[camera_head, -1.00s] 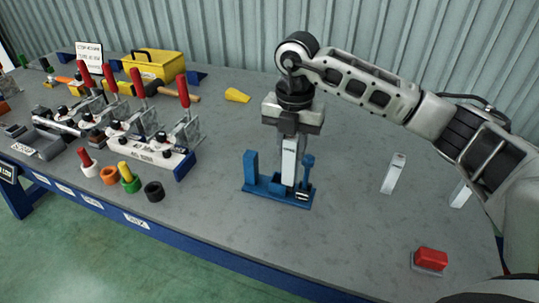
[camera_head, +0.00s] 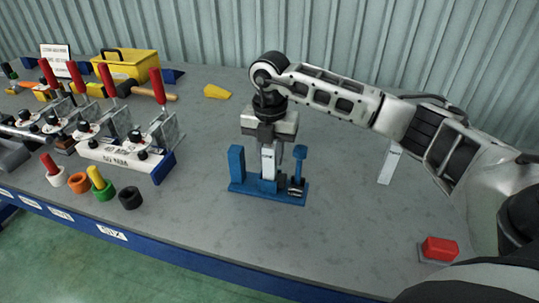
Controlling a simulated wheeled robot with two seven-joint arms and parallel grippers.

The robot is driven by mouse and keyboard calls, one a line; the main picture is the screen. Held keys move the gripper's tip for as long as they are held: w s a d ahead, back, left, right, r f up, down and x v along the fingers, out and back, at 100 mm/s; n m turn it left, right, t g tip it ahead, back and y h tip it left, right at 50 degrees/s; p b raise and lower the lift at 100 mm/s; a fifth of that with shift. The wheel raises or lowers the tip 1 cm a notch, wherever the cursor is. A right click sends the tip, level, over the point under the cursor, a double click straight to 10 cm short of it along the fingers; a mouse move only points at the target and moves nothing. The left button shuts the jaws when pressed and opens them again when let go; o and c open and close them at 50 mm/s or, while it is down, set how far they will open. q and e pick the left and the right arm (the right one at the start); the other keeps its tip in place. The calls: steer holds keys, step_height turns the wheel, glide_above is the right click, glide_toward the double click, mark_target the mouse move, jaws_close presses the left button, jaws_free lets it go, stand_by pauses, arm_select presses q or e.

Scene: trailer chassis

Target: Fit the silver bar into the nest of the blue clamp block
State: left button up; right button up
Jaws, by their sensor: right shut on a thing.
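The blue clamp block (camera_head: 255,186) stands upright on the grey bench, with a tall post at its left and a knobbed post at its right. My right gripper (camera_head: 268,145) points down over its middle, shut on the upright silver bar (camera_head: 268,161). The bar's lower end is between the two posts, at the nest. The block's front part hides its foot, so I cannot tell whether it is fully seated. My left gripper is not in view.
Another silver bar (camera_head: 389,164) stands at the right, partly behind my arm. A red button box (camera_head: 439,249) is at the front right. Bench around the block is clear.

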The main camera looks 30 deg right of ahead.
steer(key=shift+f, duration=0.15)
steer(key=o, duration=1)
steer(key=shift+o, duration=0.2)
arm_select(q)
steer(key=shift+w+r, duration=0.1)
arm_select(e)
steer(key=shift+r, duration=0.4)
step_height(320, 180, up, 12)
steer(key=shift+f+b, duration=0.15)
steer(key=shift+b, duration=0.35)
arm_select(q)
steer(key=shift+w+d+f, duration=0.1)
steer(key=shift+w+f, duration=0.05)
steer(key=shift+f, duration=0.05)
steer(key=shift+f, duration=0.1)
arm_select(e)
steer(key=shift+f, duration=0.1)
